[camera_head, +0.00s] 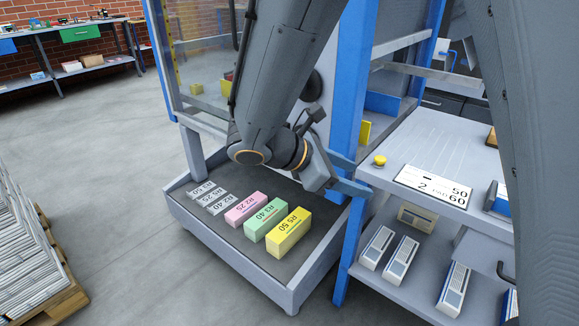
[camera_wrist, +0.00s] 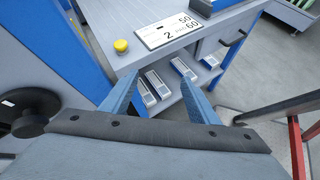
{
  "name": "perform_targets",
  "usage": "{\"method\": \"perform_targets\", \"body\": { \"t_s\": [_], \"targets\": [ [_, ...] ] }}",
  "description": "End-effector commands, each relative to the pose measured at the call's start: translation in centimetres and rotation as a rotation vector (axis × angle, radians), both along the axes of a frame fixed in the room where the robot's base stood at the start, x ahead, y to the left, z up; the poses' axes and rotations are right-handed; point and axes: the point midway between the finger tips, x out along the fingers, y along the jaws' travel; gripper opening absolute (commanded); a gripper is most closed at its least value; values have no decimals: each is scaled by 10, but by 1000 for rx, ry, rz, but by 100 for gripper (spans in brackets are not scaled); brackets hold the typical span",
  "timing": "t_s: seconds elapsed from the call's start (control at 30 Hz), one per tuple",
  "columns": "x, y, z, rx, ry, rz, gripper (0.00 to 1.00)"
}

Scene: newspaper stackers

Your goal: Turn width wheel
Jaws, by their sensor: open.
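A black round wheel (camera_wrist: 28,110) with a hub shows at the left edge of the wrist view, on the grey machine panel. In the head view, a dark round part (camera_head: 312,86) that looks like this wheel is partly hidden behind my arm. My gripper (camera_head: 362,178) is open and empty, its blue fingers pointing right toward the side table. In the wrist view my gripper's fingers (camera_wrist: 160,82) are spread, with nothing between them. The wheel lies to the left of both fingers, apart from them. I cannot make out any width label.
A side table (camera_head: 400,145) carries a yellow button (camera_head: 379,161) and a number sign (camera_head: 433,186). Its blue leg (camera_head: 349,245) is near my gripper. Below my arm, a low tray (camera_head: 230,250) holds pink, green and yellow boxes. Open floor lies left.

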Motion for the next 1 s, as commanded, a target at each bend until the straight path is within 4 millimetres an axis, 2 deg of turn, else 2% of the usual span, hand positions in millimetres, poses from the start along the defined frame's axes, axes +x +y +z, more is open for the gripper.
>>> {"method": "perform_targets", "body": {
  "t_s": [0.03,0.17,0.3,0.4,0.53,0.63,0.73,1.0],
  "targets": [
    [15,15,-15,-58,-3,68,55],
    [48,54,-22,-217,-31,234,55],
    [74,104,-27,-375,-82,390,55],
    [84,136,-27,-465,-123,473,55],
    [90,168,-26,-546,-167,543,55],
    [92,180,-24,-578,-188,569,55],
    [96,182,-23,-590,-196,578,55],
    [125,158,-23,-591,-195,576,55]
  ]
}}
